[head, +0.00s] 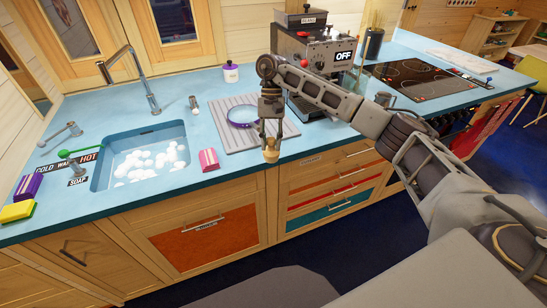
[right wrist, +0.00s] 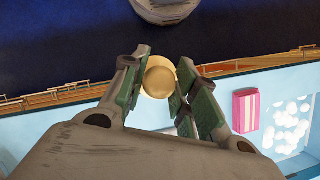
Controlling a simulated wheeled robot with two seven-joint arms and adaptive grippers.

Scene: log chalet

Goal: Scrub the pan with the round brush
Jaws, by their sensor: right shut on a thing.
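The round brush (head: 270,151) is a small tan, wooden-looking piece held at the tips of my right gripper (head: 271,124). In the right wrist view the brush (right wrist: 159,78) shows as a round tan end between the two green-padded fingers (right wrist: 163,76). My right gripper points down and is shut on it, near the counter's front edge. The pan (head: 243,115), with a purple rim, lies on the grey ribbed mat (head: 222,106), behind and left of the gripper. The gripper partly covers the pan's right side. My left gripper is not in view.
The sink (head: 106,178) with white foam is to the left. A pink striped box (head: 209,159) stands between sink and mat. A coffee machine (head: 316,62) stands close behind my right arm. A yellow sponge (head: 17,211) and purple box (head: 28,186) are far left.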

